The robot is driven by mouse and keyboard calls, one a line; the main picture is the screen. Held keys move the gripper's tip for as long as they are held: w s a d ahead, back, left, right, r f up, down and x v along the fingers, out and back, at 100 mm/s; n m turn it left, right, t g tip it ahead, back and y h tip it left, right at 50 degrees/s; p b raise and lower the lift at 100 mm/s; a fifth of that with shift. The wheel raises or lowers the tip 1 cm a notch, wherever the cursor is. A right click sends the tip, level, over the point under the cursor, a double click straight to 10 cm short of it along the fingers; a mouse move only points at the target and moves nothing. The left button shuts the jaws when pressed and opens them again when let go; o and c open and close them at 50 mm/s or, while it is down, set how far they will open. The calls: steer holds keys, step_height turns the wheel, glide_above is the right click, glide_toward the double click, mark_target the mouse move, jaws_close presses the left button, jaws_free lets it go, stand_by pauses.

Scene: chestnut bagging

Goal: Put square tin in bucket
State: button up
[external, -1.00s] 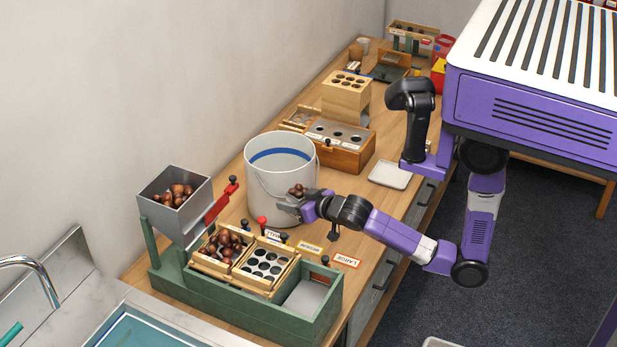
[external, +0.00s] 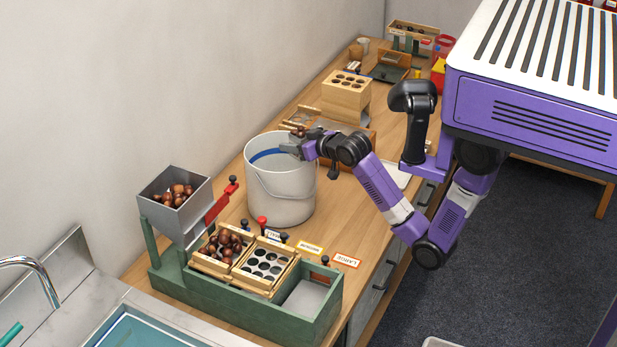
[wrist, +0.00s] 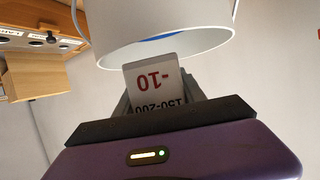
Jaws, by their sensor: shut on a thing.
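My gripper (external: 304,149) is shut on a small grey square tin (external: 290,148) and holds it at the upper right rim of the bucket. Brown chestnuts show just above the tin. The white bucket (external: 280,195) stands on the bench, with a blue band inside. Its wall and rim (wrist: 130,30) show beyond the tin in the wrist view. I cannot tell whether the tin touches the rim.
A green sorting stand (external: 250,308) with chestnut trays is in front of the bucket, below a grey hopper (external: 180,222). Wooden boxes (external: 345,98) stand behind the bucket. A pale tray (external: 398,174) lies to its right, partly hidden by my arm.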

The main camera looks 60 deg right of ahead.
steer(key=r+h, duration=0.1)
steer(key=r, duration=0.1)
glide_above(322, 178)
steer(key=shift+m, duration=0.4)
step_height(322, 178, down, 20)
steer(key=shift+s+f+b, duration=0.1)
steer(key=shift+b, duration=0.7)
steer(key=shift+f+b, duration=0.35)
steer(key=shift+f, duration=2.25)
steer(key=shift+f, duration=0.1)
steer(key=shift+f, duration=0.15)
steer(key=o, duration=1.5)
